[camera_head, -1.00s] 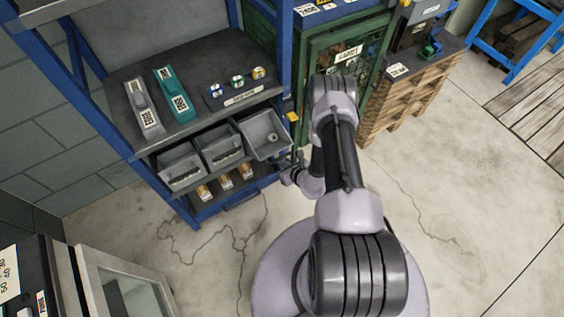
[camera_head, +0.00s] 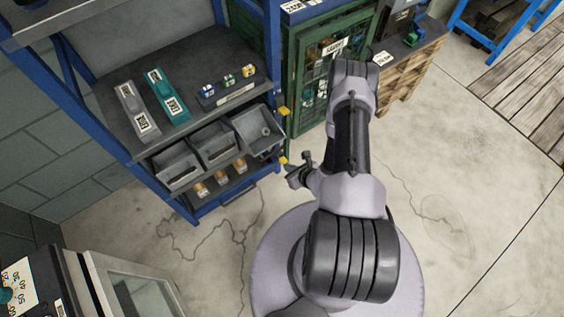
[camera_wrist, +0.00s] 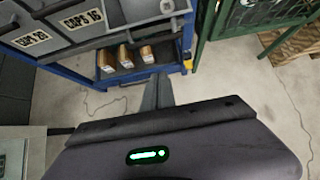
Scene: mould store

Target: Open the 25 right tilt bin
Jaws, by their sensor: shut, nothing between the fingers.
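The right tilt bin (camera_head: 257,129) is the rightmost of three grey bins in the blue rack. It is tilted forward and open, with a small round item inside. The wrist view shows part of this bin (camera_wrist: 148,12) at the top; its number is not readable. The middle bin (camera_head: 216,149) and left bin (camera_head: 178,170) sit farther back and look closed. Their labels show in the wrist view. My gripper (camera_head: 293,184) is in front of the rack's lower right corner, apart from the bin. Its fingers (camera_wrist: 158,88) are shut and empty.
Several small tan blocks (camera_wrist: 126,57) stand on the shelf below the bins. A blue rack post (camera_head: 275,60) and a green mesh cabinet (camera_head: 322,95) stand to the right. A glass-fronted cabinet (camera_head: 130,300) is at lower left. The floor before the rack is clear.

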